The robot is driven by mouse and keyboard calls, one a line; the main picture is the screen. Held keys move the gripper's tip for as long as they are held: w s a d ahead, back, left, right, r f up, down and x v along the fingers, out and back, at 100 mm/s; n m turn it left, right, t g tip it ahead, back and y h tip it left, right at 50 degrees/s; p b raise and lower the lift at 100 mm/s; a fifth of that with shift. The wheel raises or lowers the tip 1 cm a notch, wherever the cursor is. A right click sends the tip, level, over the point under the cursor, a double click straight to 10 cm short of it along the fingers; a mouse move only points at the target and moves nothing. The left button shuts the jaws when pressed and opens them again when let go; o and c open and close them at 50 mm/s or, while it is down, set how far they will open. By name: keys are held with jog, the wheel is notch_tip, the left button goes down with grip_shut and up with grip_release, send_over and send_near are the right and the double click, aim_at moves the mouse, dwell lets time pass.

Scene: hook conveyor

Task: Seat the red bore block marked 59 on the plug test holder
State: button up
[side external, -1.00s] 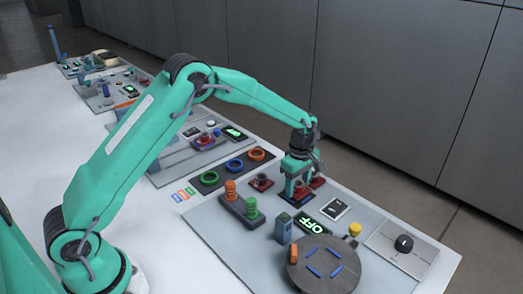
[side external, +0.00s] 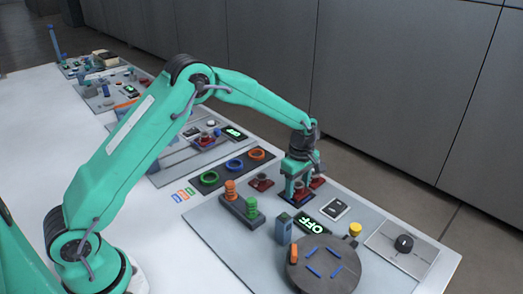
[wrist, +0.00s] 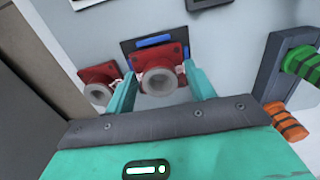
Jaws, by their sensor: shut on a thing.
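My gripper (side external: 297,191) points down at the work board. In the wrist view my gripper (wrist: 161,88) is shut on a red block (wrist: 165,73) with a grey round bore, one finger at each side. No number can be read on it. Just behind the block is a dark plate with a blue bar (wrist: 155,41); I cannot tell whether they touch. I cannot tell for sure that this plate is the plug test holder. A second red block (wrist: 97,76) with a bore stands left of my gripper, apart from the held one.
Another red block (side external: 262,182) stands left of my gripper. A rack of orange and green ringed pegs (side external: 240,208), a green OFF display (side external: 313,225) and a grey disc with blue bars (side external: 323,277) are near. A black knob (side external: 404,243) is at the right.

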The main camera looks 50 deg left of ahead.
jog(key=shift+f, duration=0.35)
dwell(1.5)
jog(key=o, duration=1.7)
jog(key=shift+r, duration=0.2)
jog(key=shift+r, duration=3.35)
